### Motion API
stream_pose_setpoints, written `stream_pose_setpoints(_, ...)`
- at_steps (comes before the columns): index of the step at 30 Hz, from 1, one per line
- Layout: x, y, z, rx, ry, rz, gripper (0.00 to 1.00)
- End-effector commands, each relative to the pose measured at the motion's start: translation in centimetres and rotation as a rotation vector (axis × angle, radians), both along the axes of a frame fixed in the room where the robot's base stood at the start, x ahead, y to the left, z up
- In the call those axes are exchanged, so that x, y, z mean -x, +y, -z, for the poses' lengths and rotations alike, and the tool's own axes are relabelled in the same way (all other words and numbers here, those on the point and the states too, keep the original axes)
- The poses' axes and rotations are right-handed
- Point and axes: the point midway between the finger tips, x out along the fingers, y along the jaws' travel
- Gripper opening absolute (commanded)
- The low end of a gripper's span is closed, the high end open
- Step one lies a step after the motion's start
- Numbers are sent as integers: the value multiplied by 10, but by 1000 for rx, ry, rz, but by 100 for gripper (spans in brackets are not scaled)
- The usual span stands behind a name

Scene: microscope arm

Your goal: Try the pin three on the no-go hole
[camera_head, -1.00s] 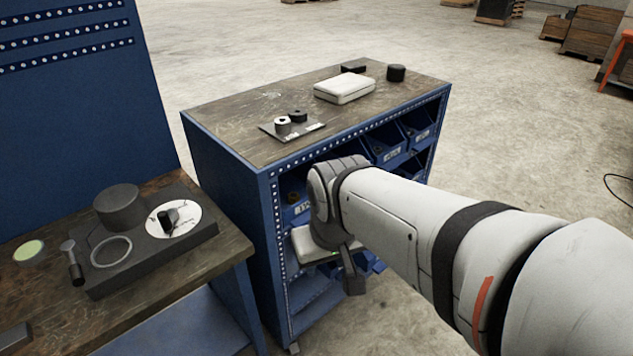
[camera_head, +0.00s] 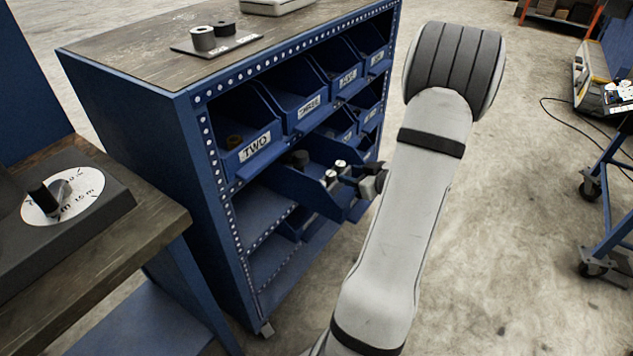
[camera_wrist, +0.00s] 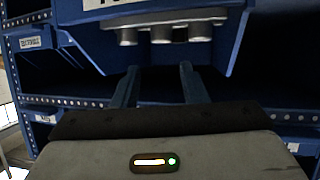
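A bin labelled THREE (camera_head: 309,108) sits in the upper row. Below it, a blue bin or tray (camera_head: 290,186) juts out with small light-topped pins (camera_head: 340,164); I cannot tell which is pin three. My gripper (camera_head: 373,183) is beside these pins, partly hidden by my arm. In the wrist view its two fingers (camera_wrist: 156,84) stand apart and empty, below grey cylinder ends (camera_wrist: 163,33) under a blue bin.
The TWO bin (camera_head: 251,149) is left of THREE, holding a brown part. A wooden bench (camera_head: 130,240) with a dark block and white dial (camera_head: 62,197) stands at left. Floor at right is clear up to a blue cart (camera_head: 610,190).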

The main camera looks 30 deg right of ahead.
Motion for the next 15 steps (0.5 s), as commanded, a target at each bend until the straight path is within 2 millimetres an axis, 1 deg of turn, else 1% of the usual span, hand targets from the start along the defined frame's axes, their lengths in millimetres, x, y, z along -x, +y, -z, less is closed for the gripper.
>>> stream_pose_setpoints(1,7,-2,12,-27,-18,-11,39)
stream_pose_setpoints(3,10,-1,15,-49,-36,-28,39)
stream_pose_setpoints(5,8,1,18,-60,-45,-38,39)
stream_pose_setpoints(11,-13,6,25,-62,-48,-47,39)
stream_pose_setpoints(15,-30,9,34,-61,-47,-49,39)
